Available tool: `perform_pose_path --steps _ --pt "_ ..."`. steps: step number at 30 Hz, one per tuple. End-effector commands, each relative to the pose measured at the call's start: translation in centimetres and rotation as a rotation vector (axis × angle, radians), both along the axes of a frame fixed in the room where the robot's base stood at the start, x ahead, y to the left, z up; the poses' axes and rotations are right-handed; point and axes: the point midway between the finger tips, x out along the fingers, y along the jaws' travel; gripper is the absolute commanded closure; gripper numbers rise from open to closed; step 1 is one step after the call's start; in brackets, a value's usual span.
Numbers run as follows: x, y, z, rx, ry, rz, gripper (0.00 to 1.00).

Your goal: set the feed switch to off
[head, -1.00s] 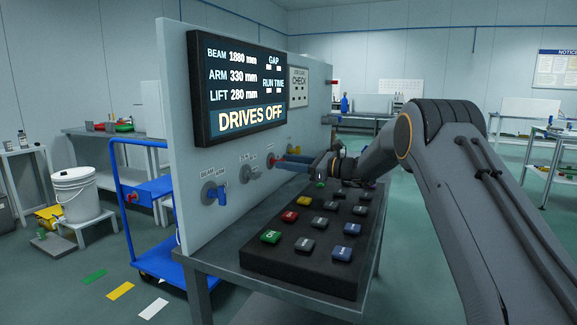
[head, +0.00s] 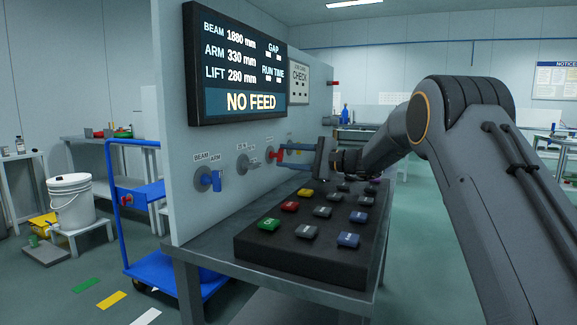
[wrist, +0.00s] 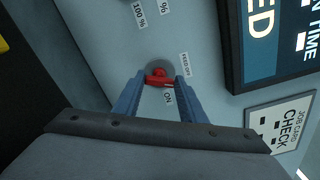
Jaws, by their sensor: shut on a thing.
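The feed switch is a red handle (wrist: 159,79) on a round grey base on the panel. In the wrist view it sits between my gripper's blue fingertips (wrist: 161,82), which are shut on it. The FEED OFF label (wrist: 185,64) lies up and right of it, and the ON label (wrist: 168,97) below it. The handle lies crosswise between the fingers; which label it points to I cannot tell. In the head view the red handle (head: 279,149) shows at the panel, with my gripper (head: 287,154) reaching it from the right. The display (head: 238,70) reads NO FEED.
A blue-handled BEAM/ARM switch (head: 215,180) and a grey switch (head: 248,164) are left of the feed switch. A black keypad (head: 300,250) with several coloured buttons lies below my gripper. A job card (head: 299,85) hangs right of the display.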

Motion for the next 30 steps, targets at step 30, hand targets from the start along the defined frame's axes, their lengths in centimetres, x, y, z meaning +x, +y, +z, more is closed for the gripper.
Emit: perform_pose_path --steps 30 --pt "-0.05 0.00 -0.26 -0.163 -0.447 0.000 0.85"
